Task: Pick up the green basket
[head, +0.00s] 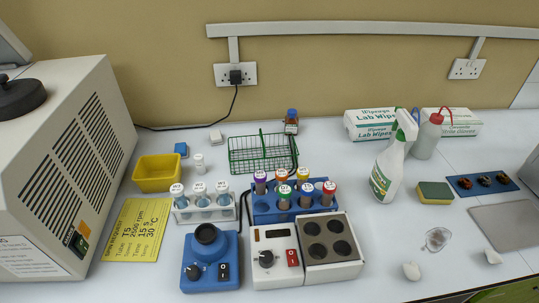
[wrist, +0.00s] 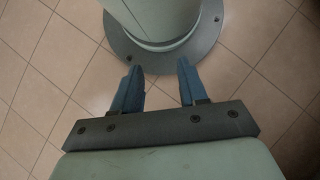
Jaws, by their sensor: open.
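The green basket (head: 262,153) is a wire basket standing on the bench at the back middle in the head view. It looks empty, and a black cable passes by its right side. Its near edge lies close behind the blue rack of capped tubes. My gripper (wrist: 160,82) shows only in the wrist view, with its two blue fingers apart and nothing between them. It points at the tiled floor and my own base, away from the bench. The basket is not in the wrist view.
A blue tube rack (head: 262,213), white tube rack (head: 204,209) and heater block (head: 306,252) stand in front of the basket. A yellow bin (head: 159,173) is left; a brown bottle (head: 291,122) is behind right. A spray bottle (head: 390,165) stands further right. Clear bench lies between basket and spray bottle.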

